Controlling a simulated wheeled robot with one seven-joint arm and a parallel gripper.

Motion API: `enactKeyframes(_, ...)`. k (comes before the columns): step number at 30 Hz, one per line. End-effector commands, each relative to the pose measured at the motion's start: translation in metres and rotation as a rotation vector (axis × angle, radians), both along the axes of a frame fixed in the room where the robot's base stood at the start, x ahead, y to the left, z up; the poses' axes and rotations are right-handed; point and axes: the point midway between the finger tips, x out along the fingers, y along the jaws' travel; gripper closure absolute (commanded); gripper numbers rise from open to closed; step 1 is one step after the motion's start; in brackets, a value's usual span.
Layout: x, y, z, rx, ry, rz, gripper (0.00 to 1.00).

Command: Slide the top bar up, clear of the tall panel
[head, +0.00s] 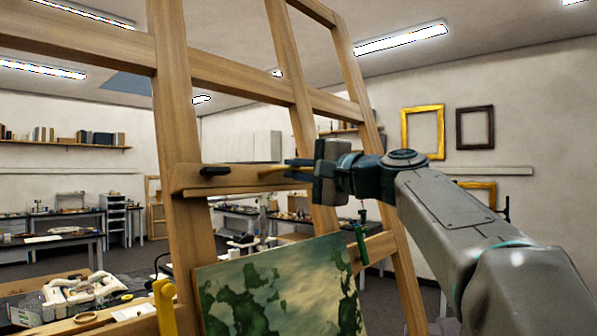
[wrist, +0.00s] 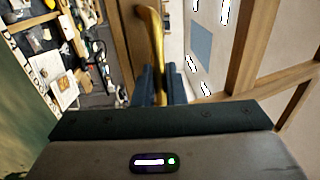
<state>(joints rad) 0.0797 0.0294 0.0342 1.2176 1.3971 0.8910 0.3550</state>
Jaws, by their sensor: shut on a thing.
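The top bar (head: 235,183) is a wooden crosspiece on a large wooden easel (head: 174,120). A dark knob (head: 215,171) sits near its left end. A brass handle (head: 272,172) projects from the bar. My gripper (head: 292,168) is shut on this handle; in the wrist view the curved handle (wrist: 157,40) runs between my two blue fingers (wrist: 160,85). The tall panel (head: 285,285) is a green and cream painting below the bar. In the head view a gap shows between its top edge and the bar. My gripper and arm hide the bar's right end.
A green-handled clamp (head: 361,242) is beside the panel's right edge. A yellow part (head: 165,305) stands at its lower left. A cluttered bench (head: 80,300) is at the left front. Upper easel rails (head: 225,76) cross above the bar. Frames (head: 423,132) hang on the back wall.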

Motion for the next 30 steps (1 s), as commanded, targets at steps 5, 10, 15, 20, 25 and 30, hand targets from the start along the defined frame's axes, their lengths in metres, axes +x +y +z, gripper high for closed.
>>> enactKeyframes(5,0.000,-0.001,0.000,-0.001,-0.001,-0.003,0.74)
enactKeyframes(10,0.000,0.000,-0.001,-0.001,0.000,-0.001,0.74)
enactKeyframes(15,-0.003,-0.003,-0.002,-0.001,-0.001,-0.002,0.74)
enactKeyframes(20,-0.019,-0.023,-0.006,-0.002,-0.003,-0.007,0.74)
enactKeyframes(25,-0.046,-0.052,-0.009,-0.002,-0.003,-0.007,0.74)
enactKeyframes(30,-0.070,-0.078,-0.011,-0.001,-0.001,-0.006,0.74)
